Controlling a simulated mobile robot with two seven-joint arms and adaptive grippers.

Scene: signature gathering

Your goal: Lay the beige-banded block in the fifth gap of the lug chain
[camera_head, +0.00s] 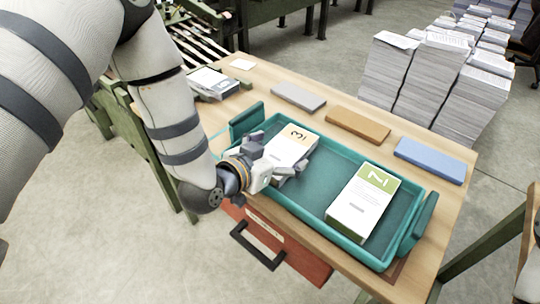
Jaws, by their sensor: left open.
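The beige-banded block (297,143), white with a tan band marked 3, lies in the left part of a teal tray (314,205). My left gripper (276,163) is open at the block's near left side, with its fingers close to or over that edge. I cannot tell whether they touch it. A green-banded block (362,204) lies in the tray's right part. What seems to be the lug chain, a green frame with pale slats (196,40), shows at the upper left, partly behind my left arm. Its gaps cannot be counted. My right gripper is not in view.
The tray stands on a wooden table (262,82). Grey (298,96), brown (357,124) and blue (430,160) slabs line its far side. A paper stack (212,82) lies at the far left. A red drawer-like box (272,243) is below the near edge. Tall paper piles (432,80) stand behind.

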